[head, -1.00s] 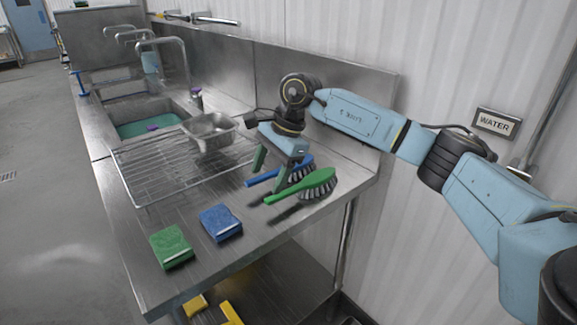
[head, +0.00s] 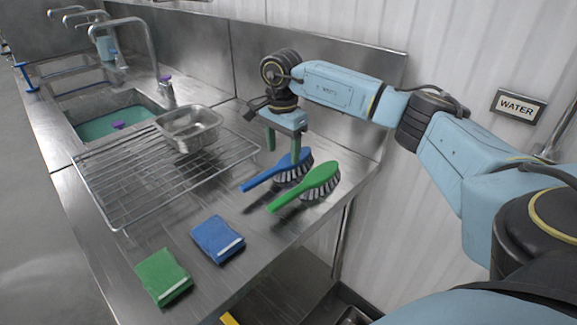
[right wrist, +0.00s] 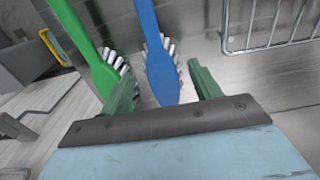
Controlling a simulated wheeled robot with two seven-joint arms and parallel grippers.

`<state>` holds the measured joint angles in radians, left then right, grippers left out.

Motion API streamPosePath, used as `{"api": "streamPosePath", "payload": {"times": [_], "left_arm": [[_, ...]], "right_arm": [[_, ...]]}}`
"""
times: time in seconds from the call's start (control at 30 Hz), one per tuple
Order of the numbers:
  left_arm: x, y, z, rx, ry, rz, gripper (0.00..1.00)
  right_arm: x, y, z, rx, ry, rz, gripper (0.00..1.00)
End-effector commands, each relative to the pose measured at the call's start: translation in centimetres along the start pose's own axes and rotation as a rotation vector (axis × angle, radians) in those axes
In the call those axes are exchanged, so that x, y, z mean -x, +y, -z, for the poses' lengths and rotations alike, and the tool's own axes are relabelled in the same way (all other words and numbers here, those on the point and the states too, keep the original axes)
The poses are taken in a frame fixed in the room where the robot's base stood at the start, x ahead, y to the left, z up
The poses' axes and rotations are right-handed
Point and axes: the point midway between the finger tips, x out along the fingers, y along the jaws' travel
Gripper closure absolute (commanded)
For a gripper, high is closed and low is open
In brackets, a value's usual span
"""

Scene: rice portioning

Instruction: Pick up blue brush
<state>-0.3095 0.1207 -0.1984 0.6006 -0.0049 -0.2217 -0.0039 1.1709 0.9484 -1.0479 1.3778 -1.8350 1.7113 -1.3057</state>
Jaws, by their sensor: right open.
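The blue brush (head: 268,176) lies on the steel counter with its bristles to the side and its handle pointing to the lower left. The green brush (head: 308,186) lies beside it, nearer the counter's front edge. My right gripper (head: 284,154) is open and empty, at the head end of the blue brush. In the right wrist view the blue brush (right wrist: 160,70) is between the two green fingertips (right wrist: 164,84), and the green brush (right wrist: 88,45) is by the left finger. I cannot tell how high the fingers are above the counter. My left gripper is not in view.
A wire rack (head: 125,203) with a steel pan (head: 190,124) on it stands left of the brushes. The sink (head: 108,124) is further left. A steel backsplash (head: 330,75) rises behind the arm.

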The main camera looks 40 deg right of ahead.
Motion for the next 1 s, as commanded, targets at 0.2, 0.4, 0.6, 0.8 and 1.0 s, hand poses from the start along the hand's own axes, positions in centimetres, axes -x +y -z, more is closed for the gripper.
{"api": "streamPosePath", "payload": {"times": [0.2,0.4,0.6,0.8,1.0], "left_arm": [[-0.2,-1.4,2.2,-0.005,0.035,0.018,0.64],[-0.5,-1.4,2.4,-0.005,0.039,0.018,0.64],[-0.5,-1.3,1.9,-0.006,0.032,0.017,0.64],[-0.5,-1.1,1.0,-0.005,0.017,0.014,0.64],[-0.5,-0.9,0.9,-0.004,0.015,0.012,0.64]], "right_arm": [[-1.5,0.1,-0.1,0.0,0.0,-0.002,0.37],[-4.6,0.2,-0.1,0.0,0.0,-0.002,0.37],[-5.5,0.2,-0.1,0.0,0.0,0.001,0.37],[-5.4,0.2,-0.1,0.0,0.0,0.001,0.5],[-5.4,0.2,-0.1,0.0,0.0,0.001,0.77]]}}
